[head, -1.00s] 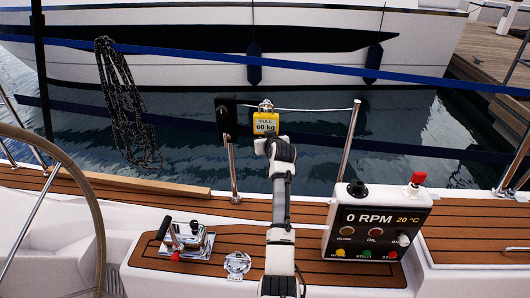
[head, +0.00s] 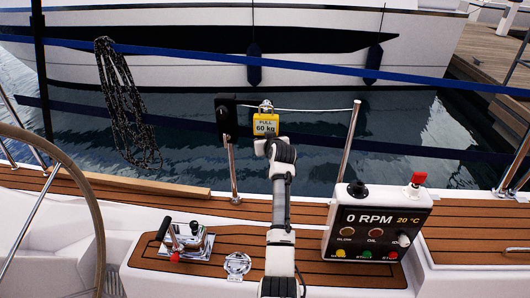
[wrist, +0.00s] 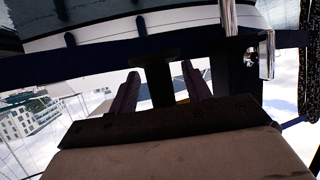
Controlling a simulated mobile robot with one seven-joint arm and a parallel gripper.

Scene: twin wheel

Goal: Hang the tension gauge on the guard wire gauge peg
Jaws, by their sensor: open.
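The tension gauge (head: 266,125) is a yellow box marked "PULL 60 kg" with a metal loop (head: 266,104) on top. It is upright beside the black plate (head: 226,116), at the left end of the guard wire (head: 315,110). The gauge peg cannot be told apart; the loop overlaps its likely place. My gripper (head: 267,143) is just below the gauge in the head view. In the wrist view my gripper (wrist: 161,90) has its two fingers apart, with a dark T-shaped form (wrist: 158,78) between them that I cannot identify. Contact with the gauge cannot be told.
A steel post (head: 349,143) carries the wire's right end. A control box (head: 375,224) reading 0 RPM stands at right, a chrome lever unit (head: 186,242) at left. A wheel (head: 95,205) is at far left. Water lies beyond the teak edge.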

